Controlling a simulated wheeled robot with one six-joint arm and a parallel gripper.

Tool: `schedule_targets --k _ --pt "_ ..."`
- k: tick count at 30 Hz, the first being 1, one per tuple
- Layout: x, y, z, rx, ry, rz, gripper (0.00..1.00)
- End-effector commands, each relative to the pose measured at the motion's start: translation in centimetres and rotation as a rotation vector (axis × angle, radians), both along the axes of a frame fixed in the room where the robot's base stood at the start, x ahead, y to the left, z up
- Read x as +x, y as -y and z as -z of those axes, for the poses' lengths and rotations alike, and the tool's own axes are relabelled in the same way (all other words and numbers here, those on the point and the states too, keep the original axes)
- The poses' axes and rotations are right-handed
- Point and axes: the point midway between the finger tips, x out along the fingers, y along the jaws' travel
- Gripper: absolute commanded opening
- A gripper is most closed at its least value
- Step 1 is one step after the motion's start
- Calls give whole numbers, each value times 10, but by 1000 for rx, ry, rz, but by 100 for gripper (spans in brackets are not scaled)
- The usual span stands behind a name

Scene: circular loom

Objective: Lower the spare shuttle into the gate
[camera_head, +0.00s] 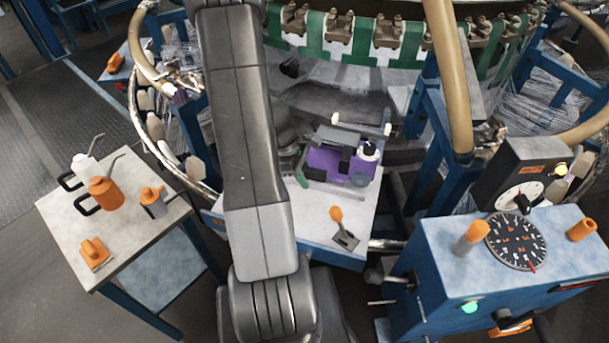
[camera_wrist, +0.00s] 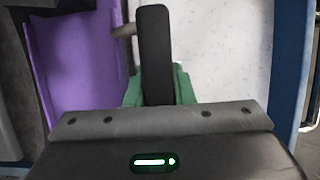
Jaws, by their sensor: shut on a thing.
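The spare shuttle (camera_head: 323,161) is a purple body with a white bobbin end (camera_head: 370,148) and green parts, over the pale plate in the middle of the head view. In the wrist view a dark finger (camera_wrist: 153,55) stands before a green block (camera_wrist: 183,88), and the purple side (camera_wrist: 85,60) fills the left. The shuttle's underside is hidden, and I cannot tell whether it touches the plate. I cannot make out the gate clearly.
An orange-knobbed lever (camera_head: 343,228) stands on the plate's front part. The blue control console (camera_head: 440,272) with dials is at right. A side table (camera_head: 130,245) with orange oil cans is at left. Loom rails and posts (camera_head: 447,90) rise close behind and right.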

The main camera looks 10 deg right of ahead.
Motion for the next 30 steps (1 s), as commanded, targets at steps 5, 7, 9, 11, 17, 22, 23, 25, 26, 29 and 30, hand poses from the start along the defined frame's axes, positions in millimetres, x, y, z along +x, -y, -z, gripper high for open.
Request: schedule_targets --k 5,7,9,11,17,22,23,25,26,29,30 --pt "0 0 6 -1 1 1 0" --pt "0 0 8 -1 1 1 0" --pt "0 0 10 -1 1 1 0" --pt "0 0 12 -1 1 1 0" --pt "0 0 17 -1 1 1 0" --pt "0 0 19 -1 1 1 0" --pt "0 0 19 -1 1 1 0" --pt "0 0 19 -1 1 1 0" --pt "0 0 19 -1 1 1 0" --pt "0 0 19 -1 1 1 0" --pt "0 0 19 -1 1 1 0"
